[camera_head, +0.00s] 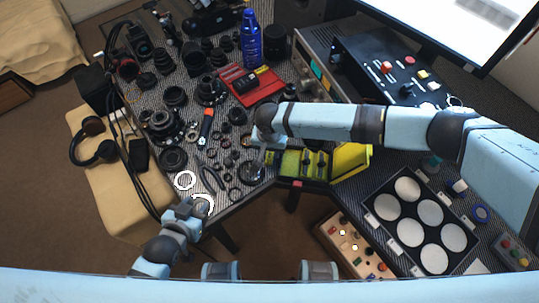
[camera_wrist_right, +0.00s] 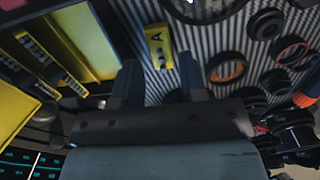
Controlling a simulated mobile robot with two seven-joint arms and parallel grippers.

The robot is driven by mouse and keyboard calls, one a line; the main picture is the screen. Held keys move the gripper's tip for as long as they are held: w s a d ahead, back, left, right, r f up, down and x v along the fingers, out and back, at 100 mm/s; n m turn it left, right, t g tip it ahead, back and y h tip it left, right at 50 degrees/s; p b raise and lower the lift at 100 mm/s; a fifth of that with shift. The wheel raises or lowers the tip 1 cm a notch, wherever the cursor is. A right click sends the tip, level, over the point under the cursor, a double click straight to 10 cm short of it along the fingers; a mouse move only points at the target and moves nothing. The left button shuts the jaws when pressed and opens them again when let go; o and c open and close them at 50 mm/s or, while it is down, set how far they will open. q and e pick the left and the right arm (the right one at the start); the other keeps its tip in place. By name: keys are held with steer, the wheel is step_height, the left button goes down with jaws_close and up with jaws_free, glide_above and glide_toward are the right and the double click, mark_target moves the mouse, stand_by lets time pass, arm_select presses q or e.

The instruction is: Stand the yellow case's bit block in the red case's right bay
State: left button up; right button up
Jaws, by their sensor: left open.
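The yellow case (camera_head: 290,178) stands open at the table's front edge, its lid (camera_head: 352,160) raised on the right. It also shows at the left of the right wrist view (camera_wrist_right: 98,38), with rows of bits in it. My right gripper (camera_head: 260,143) is beside the case's left end. My left gripper (camera_head: 197,207) is open near the front left edge.
A blue bottle (camera_head: 250,42) stands behind the red case. Lens parts and rings crowd the striped mat left of my right arm. A tray of white discs (camera_head: 418,215) is at the right.

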mark_target(270, 155)
step_height(270, 155, down, 2)
steer(key=shift+f, duration=0.25)
arm_select(q)
steer(key=shift+f, duration=0.15)
arm_select(e)
jaws_close()
arm_select(q)
steer(key=shift+r, duration=0.25)
arm_select(e)
step_height(270, 155, up, 20)
arm_select(q)
step_height(270, 155, up, 6)
steer(key=p, duration=0.6)
steer(key=shift+a, duration=0.25)
arm_select(e)
steer(key=s+d+r+n, duration=0.1)
steer(key=d+r, duration=0.6)
steer(key=d, duration=0.5)
steer(key=s+d+r, duration=0.2)
steer(key=d+r, duration=0.4)
steer(key=d, duration=0.6)
steer(key=shift+d+r+n, duration=0.25)
steer(key=shift+r+n, duration=0.15)
